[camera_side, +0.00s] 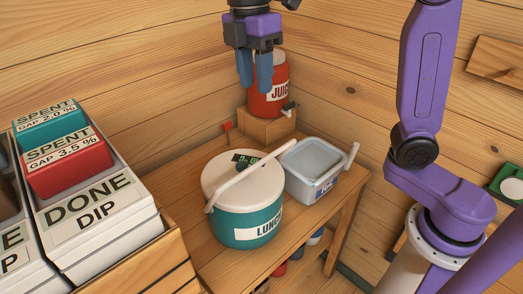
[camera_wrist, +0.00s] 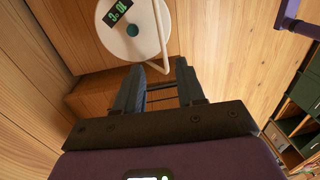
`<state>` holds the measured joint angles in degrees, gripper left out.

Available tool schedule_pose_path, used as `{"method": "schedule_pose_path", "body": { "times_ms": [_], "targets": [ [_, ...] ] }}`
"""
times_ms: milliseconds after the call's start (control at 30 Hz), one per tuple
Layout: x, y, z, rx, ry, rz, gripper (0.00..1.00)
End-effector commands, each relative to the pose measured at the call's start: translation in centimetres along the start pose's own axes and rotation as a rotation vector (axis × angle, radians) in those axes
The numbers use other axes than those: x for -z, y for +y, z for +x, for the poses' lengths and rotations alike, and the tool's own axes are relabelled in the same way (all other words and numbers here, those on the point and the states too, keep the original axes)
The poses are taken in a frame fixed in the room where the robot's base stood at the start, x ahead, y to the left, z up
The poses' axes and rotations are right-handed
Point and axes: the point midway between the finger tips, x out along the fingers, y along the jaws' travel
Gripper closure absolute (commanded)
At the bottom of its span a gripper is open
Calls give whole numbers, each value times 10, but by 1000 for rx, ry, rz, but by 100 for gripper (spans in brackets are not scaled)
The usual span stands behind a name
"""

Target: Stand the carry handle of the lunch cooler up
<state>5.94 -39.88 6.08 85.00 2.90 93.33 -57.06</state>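The lunch cooler (camera_side: 245,225) is a round teal tub with a cream lid and a "LUNCH" label, standing on the wooden table. Its white carry handle (camera_side: 240,184) slants low across the lid from the left pivot, its far end reaching past the rim at upper right. I cannot tell its exact angle. In the wrist view the lid (camera_wrist: 118,42) and handle (camera_wrist: 158,20) show at the top, beyond the fingers. My gripper (camera_side: 255,85) is above and behind the cooler, fingers pointing down, apart and empty. The wrist view also shows the gripper (camera_wrist: 160,75) open, with nothing between the fingers.
A red juice jug (camera_side: 268,98) stands on a wooden block (camera_side: 266,127) behind the cooler. A pale tub (camera_side: 313,178) stands close at the cooler's right. A white "DONE DIP" bin (camera_side: 98,225) is at left. A small dark display (camera_side: 243,158) shows by the lid's far side.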

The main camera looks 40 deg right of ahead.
Motion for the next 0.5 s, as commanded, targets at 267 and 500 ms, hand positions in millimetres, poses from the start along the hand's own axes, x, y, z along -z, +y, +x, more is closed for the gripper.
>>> {"method": "schedule_pose_path", "body": {
  "times_ms": [267, 500],
  "targets": [
    [-1, -1, 39, 4, -3, 0, 61],
    [-1, -2, 84, 5, -4, 1, 61]
  ]
}}
